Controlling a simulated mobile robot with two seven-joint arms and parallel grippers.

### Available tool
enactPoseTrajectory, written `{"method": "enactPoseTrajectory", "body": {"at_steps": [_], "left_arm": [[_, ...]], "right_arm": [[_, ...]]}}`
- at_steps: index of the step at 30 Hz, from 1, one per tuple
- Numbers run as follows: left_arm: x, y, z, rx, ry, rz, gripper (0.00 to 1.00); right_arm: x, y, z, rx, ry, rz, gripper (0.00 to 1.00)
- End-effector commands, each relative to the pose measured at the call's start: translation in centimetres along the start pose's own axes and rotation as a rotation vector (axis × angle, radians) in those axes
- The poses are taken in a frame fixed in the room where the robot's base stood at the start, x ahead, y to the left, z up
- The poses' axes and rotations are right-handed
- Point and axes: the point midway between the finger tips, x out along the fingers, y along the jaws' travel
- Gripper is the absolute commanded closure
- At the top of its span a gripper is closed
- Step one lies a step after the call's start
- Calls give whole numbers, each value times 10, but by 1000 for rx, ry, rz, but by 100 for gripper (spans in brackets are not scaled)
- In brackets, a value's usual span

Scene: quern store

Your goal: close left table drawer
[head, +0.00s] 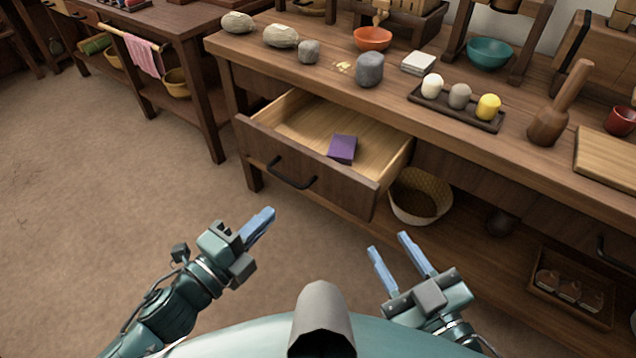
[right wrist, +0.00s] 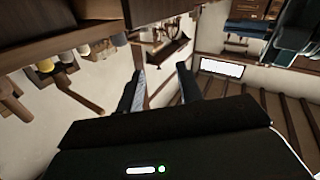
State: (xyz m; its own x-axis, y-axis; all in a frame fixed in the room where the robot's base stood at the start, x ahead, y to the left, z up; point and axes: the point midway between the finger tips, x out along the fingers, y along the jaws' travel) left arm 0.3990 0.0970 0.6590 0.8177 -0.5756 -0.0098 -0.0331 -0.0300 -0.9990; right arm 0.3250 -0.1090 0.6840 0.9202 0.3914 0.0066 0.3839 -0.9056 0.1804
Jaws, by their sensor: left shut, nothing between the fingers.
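The left table drawer (head: 290,175) is pulled open from the wooden table (head: 345,95). Its dark front has a black bar handle (head: 291,175). A purple box (head: 342,149) lies inside the drawer. My left gripper (head: 262,222) is shut and empty, in front of and below the drawer front, apart from it. My right gripper (head: 388,244) is open and empty, to the right of the drawer's front corner and apart from it. Its two fingers also show spread in the right wrist view (right wrist: 160,85).
A woven basket (head: 419,196) sits on the lower shelf right of the drawer. The floor (head: 120,190) on the left is clear.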

Motion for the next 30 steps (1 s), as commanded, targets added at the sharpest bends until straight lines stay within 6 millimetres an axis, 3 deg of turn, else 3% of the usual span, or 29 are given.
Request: {"method": "enactPoseTrajectory", "body": {"at_steps": [8, 24, 30], "left_arm": [[15, 3, -1, 48, 17, -12, 100], [116, 3, -3, 45, 16, -12, 100], [137, 2, -3, 43, 15, -9, 100]], "right_arm": [[0, -2, 1, -9, 26, -3, 64], [-1, -10, 2, -33, 120, -19, 64], [-1, -12, 3, -24, 135, -23, 64]]}}
